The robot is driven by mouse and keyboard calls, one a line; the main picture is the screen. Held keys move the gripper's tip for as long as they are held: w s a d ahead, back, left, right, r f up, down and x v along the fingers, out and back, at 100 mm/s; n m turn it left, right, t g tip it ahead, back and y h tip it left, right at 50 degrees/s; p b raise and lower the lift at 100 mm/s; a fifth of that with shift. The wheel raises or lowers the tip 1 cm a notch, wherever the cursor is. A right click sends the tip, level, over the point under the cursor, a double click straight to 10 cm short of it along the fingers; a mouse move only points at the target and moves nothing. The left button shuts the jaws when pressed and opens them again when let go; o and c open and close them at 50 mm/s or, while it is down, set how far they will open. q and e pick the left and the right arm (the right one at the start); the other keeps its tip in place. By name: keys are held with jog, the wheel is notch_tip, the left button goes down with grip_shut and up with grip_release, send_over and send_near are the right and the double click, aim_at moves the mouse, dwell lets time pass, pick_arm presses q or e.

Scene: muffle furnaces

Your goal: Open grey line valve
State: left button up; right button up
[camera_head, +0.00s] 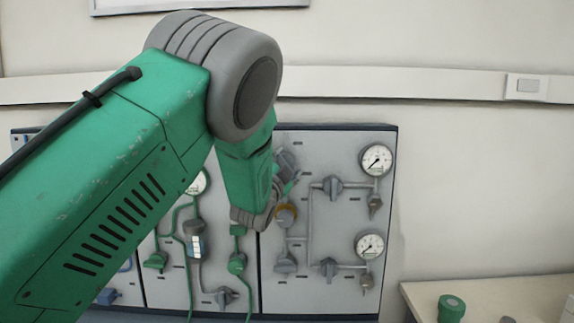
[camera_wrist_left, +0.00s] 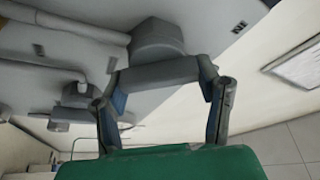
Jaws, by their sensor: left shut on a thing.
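The grey line valve (camera_head: 287,160) is at the upper left of the right-hand panel, partly hidden behind my left gripper. In the wrist view its round grey body (camera_wrist_left: 157,38) sits on the panel, with a grey bar handle (camera_wrist_left: 160,73) in front. My left gripper (camera_head: 286,181) comes in from the left, in front of the panel. In the wrist view its two fingers (camera_wrist_left: 162,82) are on either side of the bar handle, shut on it. My right gripper is not in view.
The right-hand panel (camera_head: 330,295) also carries grey valves (camera_head: 333,187), pipes and two round gauges (camera_head: 376,160). Green and grey lines with valves (camera_head: 237,263) are on the panel to the left. A table (camera_head: 480,290) with a green-topped item (camera_head: 451,308) stands at lower right.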

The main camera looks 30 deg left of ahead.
pick_arm(q)
jog(key=m, duration=0.2)
jog(key=m+g+h, duration=0.1)
jog(key=m, duration=0.1)
jog(key=shift+f+h, duration=0.15)
jog(key=shift+h, duration=0.15)
jog(key=shift+f+m+g+h, duration=0.1)
jog(key=shift+m+g+h, duration=0.4)
jog(key=shift+m, duration=1.5)
jog(key=shift+w, duration=0.1)
